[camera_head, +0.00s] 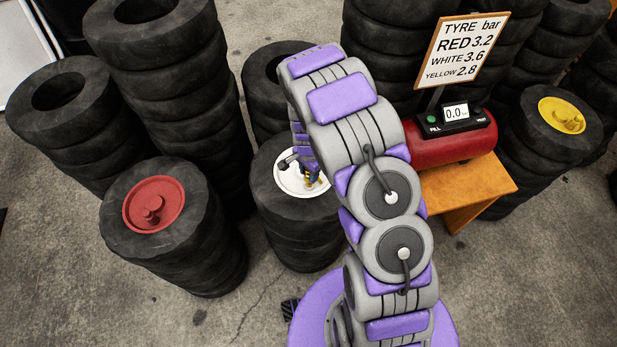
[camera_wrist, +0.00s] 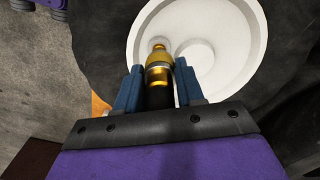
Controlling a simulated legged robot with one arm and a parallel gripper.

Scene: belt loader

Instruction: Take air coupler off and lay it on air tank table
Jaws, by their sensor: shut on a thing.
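The air coupler (camera_wrist: 159,74), brass with a dark lower body, sits between the two blue fingers of my gripper (camera_wrist: 159,88) in the wrist view. My gripper is shut on it. The coupler's tip points at the small stem on the white wheel hub (camera_wrist: 225,25); I cannot tell whether they touch. In the head view my gripper (camera_head: 312,180) is over the white hub (camera_head: 284,178), partly hidden by my arm. The air tank table (camera_head: 462,187) is orange wood, right of my arm, partly hidden by it.
The red air tank (camera_head: 445,150) stands on the table, with a gauge (camera_head: 456,112) reading 0.0. A tyre sign (camera_head: 466,48) rises behind. The red-hub (camera_head: 150,204) and yellow-hub (camera_head: 562,115) stacks stand left and right. The table's front corner is bare.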

